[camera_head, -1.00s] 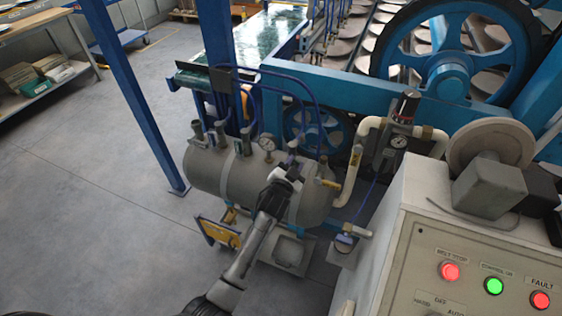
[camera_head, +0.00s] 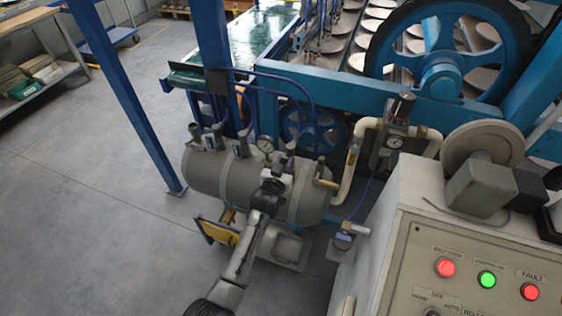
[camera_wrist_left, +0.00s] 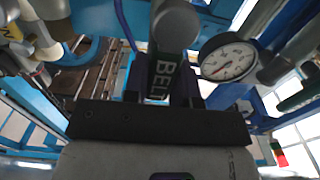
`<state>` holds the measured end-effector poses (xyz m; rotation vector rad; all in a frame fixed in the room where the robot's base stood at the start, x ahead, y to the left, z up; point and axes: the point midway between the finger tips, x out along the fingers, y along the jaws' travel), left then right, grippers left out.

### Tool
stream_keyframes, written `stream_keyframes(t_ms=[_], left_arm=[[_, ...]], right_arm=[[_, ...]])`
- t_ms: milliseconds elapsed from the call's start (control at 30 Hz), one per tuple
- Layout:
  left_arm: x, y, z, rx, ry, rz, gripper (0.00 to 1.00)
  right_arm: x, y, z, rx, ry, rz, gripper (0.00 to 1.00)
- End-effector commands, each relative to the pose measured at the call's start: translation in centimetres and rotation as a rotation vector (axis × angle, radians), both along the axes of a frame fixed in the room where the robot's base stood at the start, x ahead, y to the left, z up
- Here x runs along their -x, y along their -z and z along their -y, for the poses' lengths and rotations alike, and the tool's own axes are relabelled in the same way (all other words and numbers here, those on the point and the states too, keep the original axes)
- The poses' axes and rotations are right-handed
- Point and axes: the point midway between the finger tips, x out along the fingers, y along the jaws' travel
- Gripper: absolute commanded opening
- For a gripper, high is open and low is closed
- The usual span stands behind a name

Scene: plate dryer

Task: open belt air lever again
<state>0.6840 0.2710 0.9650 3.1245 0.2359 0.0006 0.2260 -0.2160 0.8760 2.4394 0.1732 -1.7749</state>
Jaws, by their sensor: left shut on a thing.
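The belt air lever (camera_wrist_left: 174,28) is a dark grey handle with "BELT" printed on it, upright in the left wrist view. My left gripper (camera_wrist_left: 165,85) is shut on it, with its dark fingers on either side of the handle's lower part. In the head view, my left gripper (camera_head: 274,180) is at the front upper side of the grey air tank (camera_head: 208,172), and it hides most of the lever. A round pressure gauge (camera_wrist_left: 228,60) stands just right of the lever in the wrist view. My right gripper is in neither view.
Other valves (camera_head: 218,137) line the tank top to the left. White pipe (camera_head: 350,175) and a regulator (camera_head: 395,140) stand to the right. The control cabinet (camera_head: 400,260) fills the lower right. A blue post (camera_head: 130,100) stands left, with open floor beyond.

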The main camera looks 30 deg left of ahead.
Motion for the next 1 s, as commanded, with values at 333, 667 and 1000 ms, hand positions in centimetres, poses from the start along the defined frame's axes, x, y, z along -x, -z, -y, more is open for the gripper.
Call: stream_keyframes(t_ms=[333, 667, 1000], left_arm=[[-0.04, -0.09, 0.05, 0.011, 0.001, 0.005, 0.00], [-0.04, -0.04, 0.04, 0.009, 0.001, 0.002, 0.51], [0.56, 0.03, 0.14, 0.007, 0.001, 0.000, 0.51]], right_arm=[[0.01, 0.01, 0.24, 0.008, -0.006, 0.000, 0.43], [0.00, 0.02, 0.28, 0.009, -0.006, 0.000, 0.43], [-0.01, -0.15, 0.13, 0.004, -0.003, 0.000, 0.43]])
